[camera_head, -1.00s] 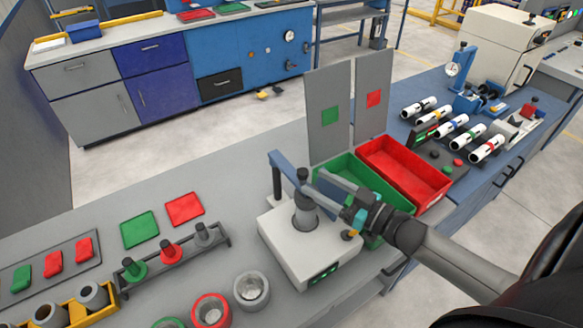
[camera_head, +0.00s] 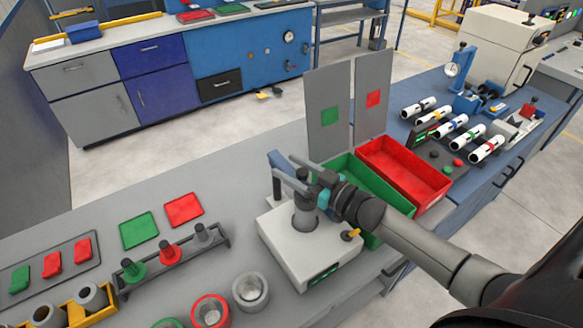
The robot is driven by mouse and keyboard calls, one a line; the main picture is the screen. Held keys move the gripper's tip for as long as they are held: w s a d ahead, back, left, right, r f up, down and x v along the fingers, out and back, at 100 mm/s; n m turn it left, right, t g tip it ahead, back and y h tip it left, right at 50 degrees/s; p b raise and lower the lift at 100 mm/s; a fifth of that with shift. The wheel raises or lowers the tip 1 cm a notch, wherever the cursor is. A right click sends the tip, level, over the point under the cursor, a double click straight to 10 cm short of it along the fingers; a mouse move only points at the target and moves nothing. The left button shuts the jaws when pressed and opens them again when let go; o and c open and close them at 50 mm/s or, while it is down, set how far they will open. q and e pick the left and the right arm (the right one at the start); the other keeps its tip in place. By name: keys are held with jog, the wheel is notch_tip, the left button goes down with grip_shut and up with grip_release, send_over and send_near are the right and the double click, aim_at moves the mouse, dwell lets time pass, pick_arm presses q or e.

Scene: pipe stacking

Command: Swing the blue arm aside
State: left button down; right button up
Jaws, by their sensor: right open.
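The blue arm (camera_head: 277,158) sits on top of a thin dark post at the back left of a white box-shaped device (camera_head: 290,249). Only its left end shows clearly; my right gripper hides the rest. A grey cylinder with a dark top (camera_head: 305,214) stands on the device, beneath the gripper. My right gripper (camera_head: 284,165) reaches in from the right with its fingers open at the blue arm. I cannot tell whether the fingers touch the arm. My left gripper is not in view.
A green bin (camera_head: 397,201) and a red bin (camera_head: 437,199) stand right behind the device, near two upright grey panels (camera_head: 327,113). A peg rack (camera_head: 172,255) and several pipe rings (camera_head: 251,290) lie to the left. The bench behind the pads is clear.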

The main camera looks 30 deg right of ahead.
grip_shut()
dwell(0.3)
dwell(1.0)
